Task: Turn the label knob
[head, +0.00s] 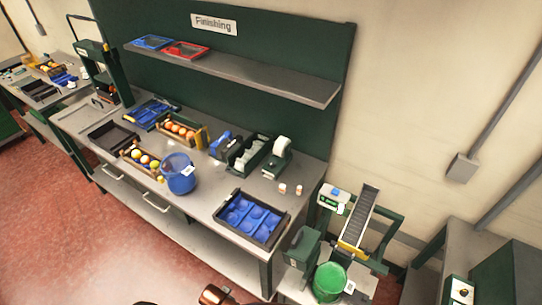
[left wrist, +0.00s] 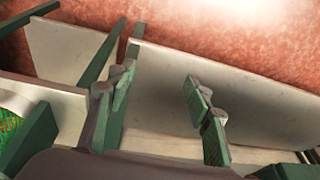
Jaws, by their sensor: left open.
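I cannot tell for certain which part is the label knob. A white panel with small dark round parts (head: 461,291) sits at the lower right edge of the head view. A small white and green control box (head: 334,199) stands by the conveyor; its details are too small to read. In the left wrist view my left gripper (left wrist: 160,82) is open and empty, its green-padded fingers apart above pale bench surfaces and green frames. No knob shows between them. My right gripper is not in view.
Red floor (head: 70,220) is clear.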

